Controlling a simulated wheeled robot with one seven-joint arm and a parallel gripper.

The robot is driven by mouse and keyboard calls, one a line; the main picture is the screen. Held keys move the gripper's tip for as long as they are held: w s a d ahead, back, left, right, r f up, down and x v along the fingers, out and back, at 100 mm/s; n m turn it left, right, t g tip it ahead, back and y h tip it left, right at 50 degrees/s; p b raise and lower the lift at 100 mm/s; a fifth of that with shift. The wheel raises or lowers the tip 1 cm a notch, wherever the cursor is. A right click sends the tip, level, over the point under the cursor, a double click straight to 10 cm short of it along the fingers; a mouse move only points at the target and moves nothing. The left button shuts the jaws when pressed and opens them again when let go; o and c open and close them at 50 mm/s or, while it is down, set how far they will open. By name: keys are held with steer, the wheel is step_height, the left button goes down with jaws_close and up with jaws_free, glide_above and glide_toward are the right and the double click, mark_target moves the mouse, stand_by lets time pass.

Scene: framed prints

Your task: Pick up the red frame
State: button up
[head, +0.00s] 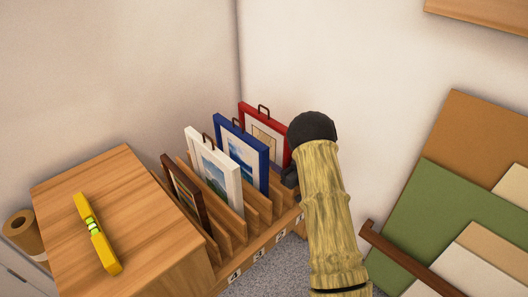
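The red frame (277,121) stands upright in the far slot of a wooden slotted rack (229,240), with a dark handle on its top edge. My arm hangs in front of its right side and hides part of it. My gripper (289,180) shows only as a few dark parts at the left of my arm, close to the lower right of the red frame in the picture. Its fingers are mostly hidden, so I cannot tell whether it touches the frame or is open.
A blue frame (262,155), a white frame (233,191) and a brown frame (179,187) stand nearer in the rack. A wooden cabinet (150,215) with a yellow level (95,232) is at left. Coloured boards (455,205) lean at right behind a brown rail (405,259).

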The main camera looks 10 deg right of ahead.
jaws_close()
steer(key=shift+r, duration=0.1)
step_height(320, 180, up, 18)
steer(key=p, duration=0.8)
